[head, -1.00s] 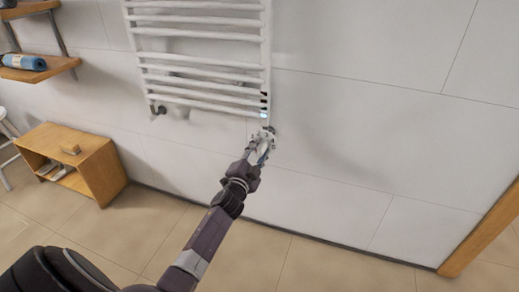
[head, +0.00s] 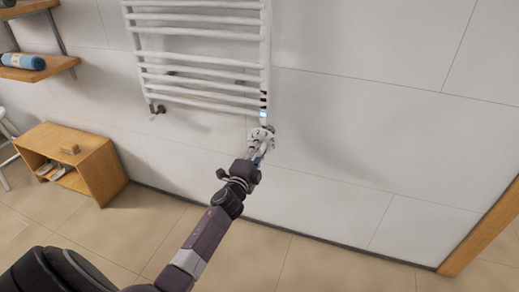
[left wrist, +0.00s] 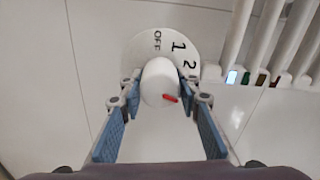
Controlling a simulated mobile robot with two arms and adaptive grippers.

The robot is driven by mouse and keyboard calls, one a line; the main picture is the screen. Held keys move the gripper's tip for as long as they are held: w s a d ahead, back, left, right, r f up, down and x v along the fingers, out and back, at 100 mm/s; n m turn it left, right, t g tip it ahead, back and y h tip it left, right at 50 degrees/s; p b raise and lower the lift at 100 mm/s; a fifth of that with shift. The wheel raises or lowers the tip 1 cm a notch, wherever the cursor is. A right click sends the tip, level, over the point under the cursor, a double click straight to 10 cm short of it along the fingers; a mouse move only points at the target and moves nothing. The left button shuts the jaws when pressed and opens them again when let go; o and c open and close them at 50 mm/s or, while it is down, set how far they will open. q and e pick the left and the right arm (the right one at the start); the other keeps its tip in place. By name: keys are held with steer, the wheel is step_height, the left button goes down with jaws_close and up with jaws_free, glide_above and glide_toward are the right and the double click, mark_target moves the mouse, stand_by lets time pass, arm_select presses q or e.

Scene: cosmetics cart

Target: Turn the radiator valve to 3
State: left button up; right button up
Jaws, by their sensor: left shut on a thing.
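The radiator valve has a white round dial (left wrist: 140,48) with OFF, 1 and 2 readable along its upper and right edge. Its white knob (left wrist: 157,78) carries a red pointer (left wrist: 170,98) that points to the lower right in the left wrist view, beyond the 2. No 3 is visible; the lower dial is hidden by the knob and fingers. My left gripper (head: 262,143) is at the valve under the radiator's lower right corner. In the left wrist view the left gripper (left wrist: 160,93) has its blue-padded fingers closed on both sides of the knob. My right gripper is out of view.
The white towel radiator (head: 200,62) hangs on the tiled wall just above the valve. A second fitting (head: 157,108) is under its left end. A wooden cabinet (head: 103,172) stands at left below shelves (head: 62,68). The floor to the right is clear.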

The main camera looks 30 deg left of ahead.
arm_select(q)
steer(key=shift+f, duration=0.1)
steer(key=o, duration=1.2)
steer(key=shift+c, duration=0.2)
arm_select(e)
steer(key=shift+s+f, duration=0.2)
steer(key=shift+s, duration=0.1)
arm_select(q)
steer(key=shift+s, duration=0.1)
steer(key=v, duration=1.2)
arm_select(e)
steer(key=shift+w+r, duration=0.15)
